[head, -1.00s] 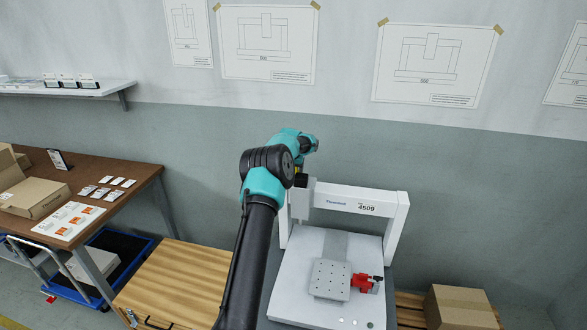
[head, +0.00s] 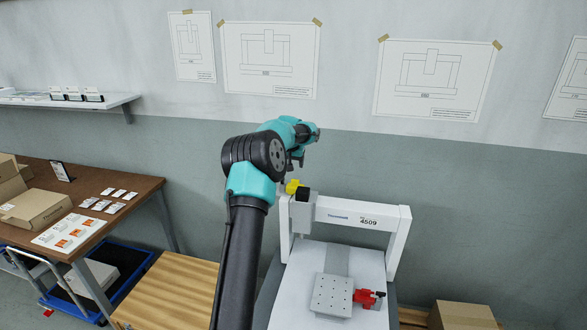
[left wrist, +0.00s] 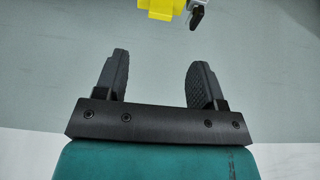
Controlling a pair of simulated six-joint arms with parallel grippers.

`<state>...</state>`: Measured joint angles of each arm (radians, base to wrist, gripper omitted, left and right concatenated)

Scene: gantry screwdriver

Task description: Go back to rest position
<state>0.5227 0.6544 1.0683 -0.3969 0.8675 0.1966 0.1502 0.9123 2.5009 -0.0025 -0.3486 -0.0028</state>
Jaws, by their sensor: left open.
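My left gripper (head: 297,159) hangs at the end of the black and teal arm, in front of the wall and above the left end of the white gantry (head: 362,212). In the left wrist view its two dark fingers (left wrist: 158,68) are spread apart with nothing between them. A yellow part (head: 292,187) sits at the top left of the gantry, just below the gripper and apart from it. A yellow piece with a black lever (left wrist: 160,8) shows at the top edge of the left wrist view, beyond the fingers. My right gripper is not in view.
Under the gantry stands a grey perforated plate (head: 333,295) with a red clamp (head: 369,298). A wooden cabinet (head: 172,285) and brown table (head: 125,178) are at left. A cardboard box (head: 462,316) is at lower right. The wall carries drawings.

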